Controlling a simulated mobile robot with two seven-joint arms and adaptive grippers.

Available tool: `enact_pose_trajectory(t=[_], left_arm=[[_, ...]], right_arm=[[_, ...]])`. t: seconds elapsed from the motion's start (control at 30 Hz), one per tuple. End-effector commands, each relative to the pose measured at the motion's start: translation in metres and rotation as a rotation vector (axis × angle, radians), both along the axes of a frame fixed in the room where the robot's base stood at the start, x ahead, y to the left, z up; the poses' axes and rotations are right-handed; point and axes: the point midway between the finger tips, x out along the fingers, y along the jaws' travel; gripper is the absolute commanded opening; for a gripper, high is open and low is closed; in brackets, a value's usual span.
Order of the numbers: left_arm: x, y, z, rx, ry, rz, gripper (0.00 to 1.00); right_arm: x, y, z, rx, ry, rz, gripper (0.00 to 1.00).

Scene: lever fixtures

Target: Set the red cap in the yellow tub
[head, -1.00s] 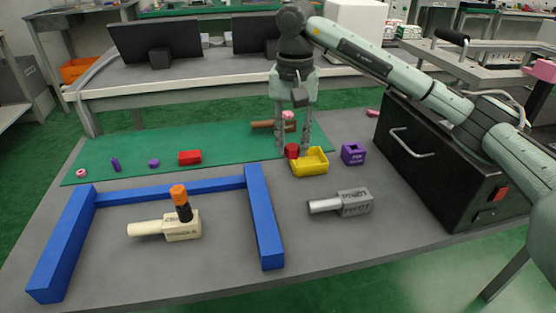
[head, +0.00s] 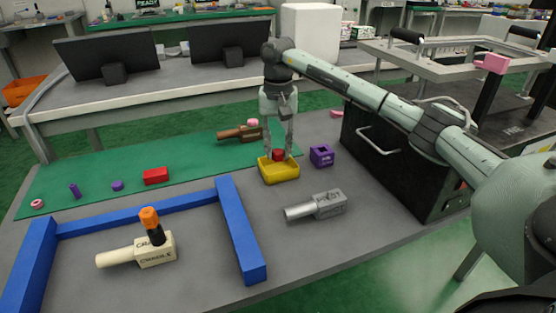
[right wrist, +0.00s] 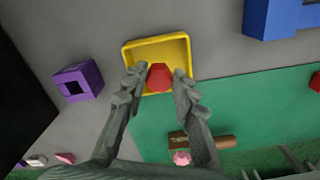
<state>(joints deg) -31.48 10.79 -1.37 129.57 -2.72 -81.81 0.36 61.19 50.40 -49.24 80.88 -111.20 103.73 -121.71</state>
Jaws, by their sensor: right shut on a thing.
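The red cap (head: 278,155) is between the fingertips of my right gripper (head: 279,154), which is shut on it. The right wrist view also shows the cap (right wrist: 159,77) between the two fingers (right wrist: 155,88). The yellow tub (head: 279,175) stands on the grey table right under the cap. In the right wrist view the cap lies over the tub's opening (right wrist: 156,42), towards its near wall. I cannot tell whether the cap touches the tub floor. My left gripper is not in view.
A purple block with a square hole (head: 321,156) stands right of the tub. The grey pivot piece (head: 328,204) lies in front, and the black box (head: 390,160) is at the right. A brown handle (head: 238,134) is behind. A blue frame (head: 240,230) surrounds the cradle piece (head: 155,249).

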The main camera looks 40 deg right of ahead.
Motion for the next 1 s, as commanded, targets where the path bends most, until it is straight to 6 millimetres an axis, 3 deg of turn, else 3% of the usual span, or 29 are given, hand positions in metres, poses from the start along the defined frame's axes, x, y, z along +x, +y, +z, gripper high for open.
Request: enact_pose_trajectory(t=[0.3,0.7,0.73,0.8,1.0], left_arm=[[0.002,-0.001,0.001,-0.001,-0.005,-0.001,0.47],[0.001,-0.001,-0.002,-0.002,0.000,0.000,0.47],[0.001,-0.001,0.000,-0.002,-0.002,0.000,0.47],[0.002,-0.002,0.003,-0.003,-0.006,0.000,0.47],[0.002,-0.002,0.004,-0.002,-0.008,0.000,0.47]], right_arm=[[-0.001,0.001,-0.039,0.001,0.003,0.002,0.00],[0.000,0.000,-0.044,-0.001,0.001,0.001,0.00],[0.000,0.000,-0.043,-0.001,0.001,0.001,0.28],[0.000,0.000,-0.043,0.000,0.000,0.001,0.36],[0.000,0.000,-0.043,0.000,0.001,0.001,0.36]])
